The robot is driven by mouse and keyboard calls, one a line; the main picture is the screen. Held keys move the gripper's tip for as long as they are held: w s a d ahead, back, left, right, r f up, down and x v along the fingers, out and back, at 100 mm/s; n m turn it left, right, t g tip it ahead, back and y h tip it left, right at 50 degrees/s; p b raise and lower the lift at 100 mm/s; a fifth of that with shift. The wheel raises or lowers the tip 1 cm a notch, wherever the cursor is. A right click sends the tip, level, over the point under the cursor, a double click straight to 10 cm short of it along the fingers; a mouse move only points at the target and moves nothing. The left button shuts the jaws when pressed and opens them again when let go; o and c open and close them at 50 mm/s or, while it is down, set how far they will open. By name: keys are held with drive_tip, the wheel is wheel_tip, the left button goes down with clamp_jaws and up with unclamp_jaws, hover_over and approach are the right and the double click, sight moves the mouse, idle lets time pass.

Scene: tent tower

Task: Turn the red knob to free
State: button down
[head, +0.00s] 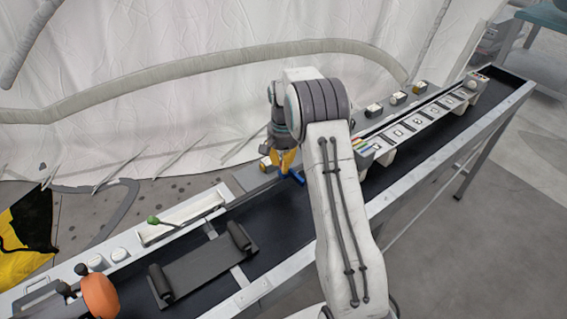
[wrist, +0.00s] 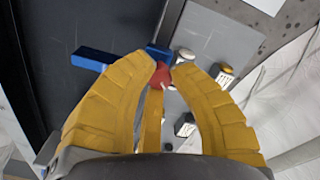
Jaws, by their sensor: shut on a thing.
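In the head view my gripper (head: 286,161) points down at the back edge of the long bench, and the red knob is hidden there. Blue parts (wrist: 92,59) lie close beside the fingertips in the wrist view, and some blue (head: 297,178) also shows below the fingers in the head view. I cannot tell which setting the knob is at.
The long bench (head: 400,204) has a dark recessed top. A panel with several square marks (head: 420,121) stands to the right. A green-tipped lever (head: 153,220), a black bracket (head: 205,266) and an orange round part (head: 100,295) are on the left. White fabric hangs behind.

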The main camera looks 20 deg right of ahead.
drive_tip(key=shift+f, duration=0.1)
drive_tip(key=c, duration=1.1)
unclamp_jaws()
wheel_tip(320, 180, up, 12)
